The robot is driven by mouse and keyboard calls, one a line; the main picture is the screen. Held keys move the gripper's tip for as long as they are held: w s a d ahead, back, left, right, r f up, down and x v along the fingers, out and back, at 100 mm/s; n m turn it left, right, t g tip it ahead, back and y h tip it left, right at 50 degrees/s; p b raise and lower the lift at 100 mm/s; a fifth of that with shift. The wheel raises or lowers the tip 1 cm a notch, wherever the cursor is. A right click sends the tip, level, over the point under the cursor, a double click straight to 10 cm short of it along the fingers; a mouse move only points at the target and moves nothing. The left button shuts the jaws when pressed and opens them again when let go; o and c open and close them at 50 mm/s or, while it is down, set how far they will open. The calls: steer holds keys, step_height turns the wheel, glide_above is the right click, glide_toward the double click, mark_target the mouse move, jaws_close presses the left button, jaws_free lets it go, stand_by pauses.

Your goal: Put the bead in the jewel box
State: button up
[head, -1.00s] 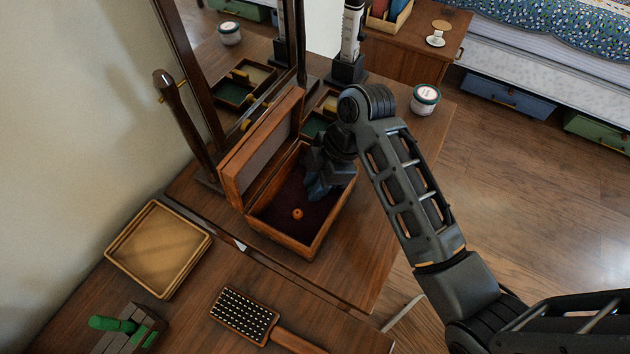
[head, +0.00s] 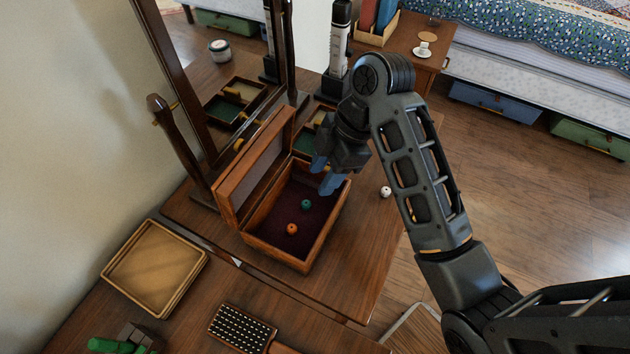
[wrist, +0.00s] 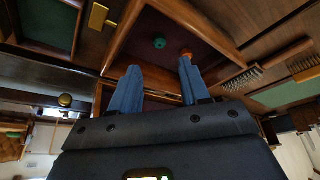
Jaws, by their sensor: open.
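The open jewel box (head: 272,251) is wooden with a dark lining, its lid (head: 248,170) tilted back toward the mirror. A teal bead (head: 306,204) and an orange bead (head: 292,229) lie apart on its floor. A white bead (head: 385,191) is on the tabletop to the right of the box. My gripper (head: 323,176) is open with blue fingers, above the box's far end, with nothing seen between them. In the wrist view, the teal bead (wrist: 159,42) and orange bead (wrist: 186,53) show beyond the fingertips (wrist: 159,66).
A mirror (head: 205,75) stands behind the box. A compartment tray (head: 308,143) sits beyond its far end. A shallow wooden tray (head: 125,276) and a brush (head: 241,328) lie in front. The tabletop right of the box is mostly clear.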

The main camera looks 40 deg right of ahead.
steer(key=shift+p+v, duration=1.5)
steer(key=shift+v, duration=0.4)
